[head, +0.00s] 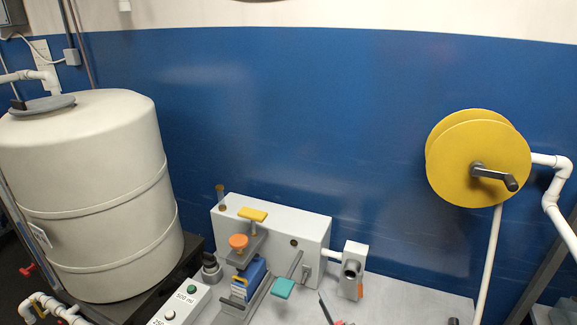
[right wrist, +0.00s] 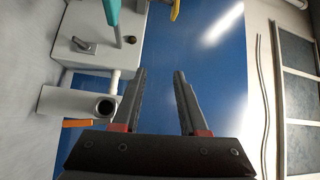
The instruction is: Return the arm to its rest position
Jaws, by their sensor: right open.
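My right gripper (right wrist: 160,72) is open and empty in the right wrist view, its two dark fingers apart with red blocks at their bases. In the head view, only a small dark and red part that looks like it (head: 327,309) shows at the bottom edge; the rest of the arm is out of frame. Beside the fingers in the wrist view is a small white box with a round port (right wrist: 82,104), which also shows in the head view (head: 352,262). My left gripper is not in view.
A white apparatus (head: 305,232) with a yellow handle (head: 252,214), orange knob (head: 238,241) and teal handle (head: 283,288) stands on the grey bench (head: 405,297). A large white tank (head: 95,190) is left; a yellow wheel (head: 470,150) with a crank is right. The blue wall is behind.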

